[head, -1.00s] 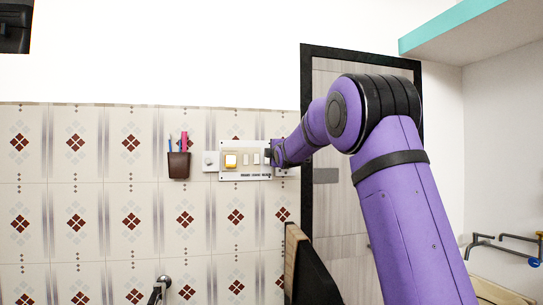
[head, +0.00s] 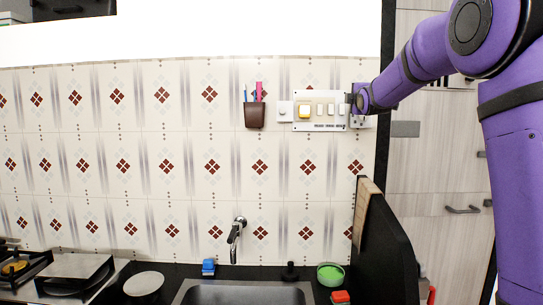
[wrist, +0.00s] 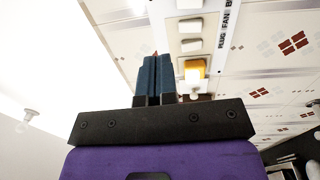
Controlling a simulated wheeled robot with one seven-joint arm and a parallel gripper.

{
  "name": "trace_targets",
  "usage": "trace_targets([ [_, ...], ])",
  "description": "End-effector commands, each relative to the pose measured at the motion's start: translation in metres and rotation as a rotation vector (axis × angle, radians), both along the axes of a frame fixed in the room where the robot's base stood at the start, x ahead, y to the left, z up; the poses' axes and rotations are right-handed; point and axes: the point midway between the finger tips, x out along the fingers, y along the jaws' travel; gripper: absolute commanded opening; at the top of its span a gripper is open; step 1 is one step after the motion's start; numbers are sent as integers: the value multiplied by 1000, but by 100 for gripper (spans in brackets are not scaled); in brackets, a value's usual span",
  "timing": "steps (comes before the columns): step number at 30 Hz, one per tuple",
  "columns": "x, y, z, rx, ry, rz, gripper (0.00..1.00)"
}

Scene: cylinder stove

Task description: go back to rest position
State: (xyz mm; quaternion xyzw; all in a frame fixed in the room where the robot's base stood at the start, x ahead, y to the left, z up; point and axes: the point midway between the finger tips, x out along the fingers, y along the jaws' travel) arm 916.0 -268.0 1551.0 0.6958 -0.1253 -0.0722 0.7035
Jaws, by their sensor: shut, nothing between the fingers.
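My gripper (wrist: 154,80) shows in the wrist view with its two dark blue fingers closed together and nothing between them. It is beside a white switch panel (wrist: 209,45) on the wall, which has a lit yellow switch (wrist: 195,71) and several white switches. In the head view the panel (head: 314,121) is on the tiled wall, and the end of my purple arm (head: 385,92) reaches to its right edge. The fingertips are mostly hidden there, and I cannot tell if they touch the panel.
A brown pen holder (head: 254,115) hangs left of the panel. Below are a tap (head: 237,232), a sink (head: 245,294), a green bowl (head: 330,274) and a stove (head: 72,272). A dark upright board (head: 385,245) stands below my arm. Tall cabinets (head: 432,165) are at right.

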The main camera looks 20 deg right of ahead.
Motion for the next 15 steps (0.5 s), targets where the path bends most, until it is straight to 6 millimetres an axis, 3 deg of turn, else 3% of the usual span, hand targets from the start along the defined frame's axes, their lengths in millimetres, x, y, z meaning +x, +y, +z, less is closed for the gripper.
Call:
trace_targets([
  [4,-10,4,0,46,12,4,0],
  [7,-31,15,-4,153,45,13,0],
  [15,-131,68,-40,605,215,6,0],
])
